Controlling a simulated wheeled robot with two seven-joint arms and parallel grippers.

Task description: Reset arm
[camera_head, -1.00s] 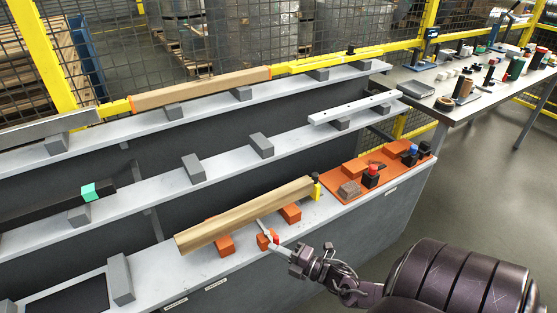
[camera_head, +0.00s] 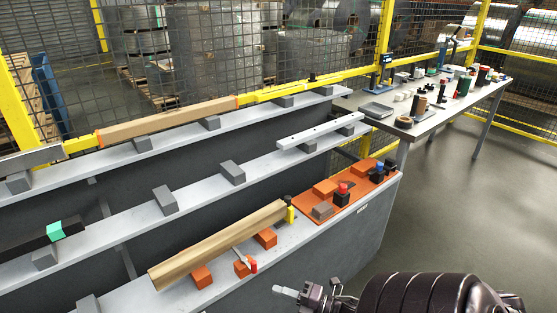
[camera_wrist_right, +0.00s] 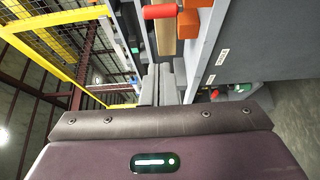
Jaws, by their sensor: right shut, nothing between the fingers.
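My right gripper (camera_head: 279,290) shows at the bottom of the head view, with its pale fingertips pointing left. It is shut and empty, out in front of the lower shelf and apart from everything on it. In the right wrist view its grey fingers (camera_wrist_right: 164,84) lie together. A small red-handled tool (camera_head: 253,266) rests at an orange block on the lower shelf, left of the gripper. Its red handle (camera_wrist_right: 160,12) also shows at the top of the right wrist view. My left gripper is out of sight.
A long wooden beam (camera_head: 218,245) lies on orange blocks (camera_head: 265,238) on the lower shelf. An orange mat (camera_head: 310,211) with small parts lies to its right. A grey workbench (camera_head: 430,128) with tools stands at the back right. The floor (camera_head: 450,200) on the right is clear.

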